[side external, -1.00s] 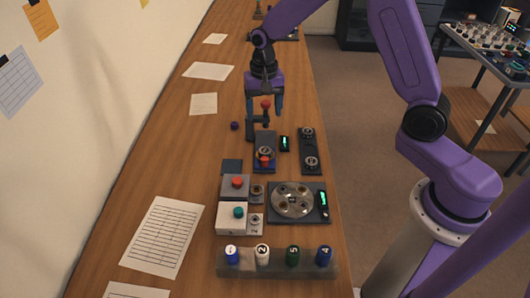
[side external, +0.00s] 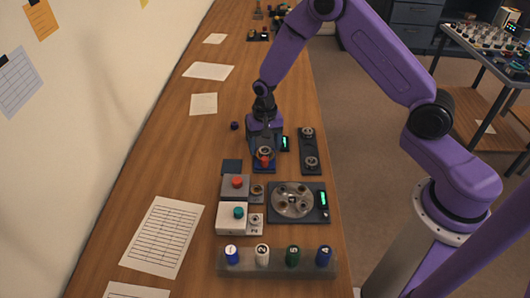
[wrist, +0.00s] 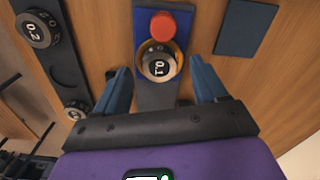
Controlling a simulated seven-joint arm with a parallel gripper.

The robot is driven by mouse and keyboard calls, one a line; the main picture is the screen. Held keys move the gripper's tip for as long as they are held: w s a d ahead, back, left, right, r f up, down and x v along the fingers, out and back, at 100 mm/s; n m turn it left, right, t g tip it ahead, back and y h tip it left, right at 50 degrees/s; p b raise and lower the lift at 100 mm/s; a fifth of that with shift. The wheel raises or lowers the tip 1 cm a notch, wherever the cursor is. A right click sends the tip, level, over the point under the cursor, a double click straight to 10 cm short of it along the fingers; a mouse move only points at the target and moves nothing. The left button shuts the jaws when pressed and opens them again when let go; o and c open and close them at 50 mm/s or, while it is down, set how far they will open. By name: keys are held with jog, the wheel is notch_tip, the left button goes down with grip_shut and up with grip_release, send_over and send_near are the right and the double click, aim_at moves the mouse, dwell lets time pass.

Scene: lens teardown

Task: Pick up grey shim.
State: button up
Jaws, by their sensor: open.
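A dark grey flat piece (wrist: 157,98) lies by the dial, between the fingers. I cannot tell for sure whether it is the grey shim. Nothing is held.
A dark blue square (side external: 232,166), button boxes (side external: 233,218), a round turntable (side external: 293,200) and a rack of numbered caps (side external: 278,264) lie nearer the camera. Bench left is mostly clear.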

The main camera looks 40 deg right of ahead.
jog(key=shift+f, duration=0.4)
jog(key=c, duration=1.1)
jog(key=shift+r, duration=0.15)
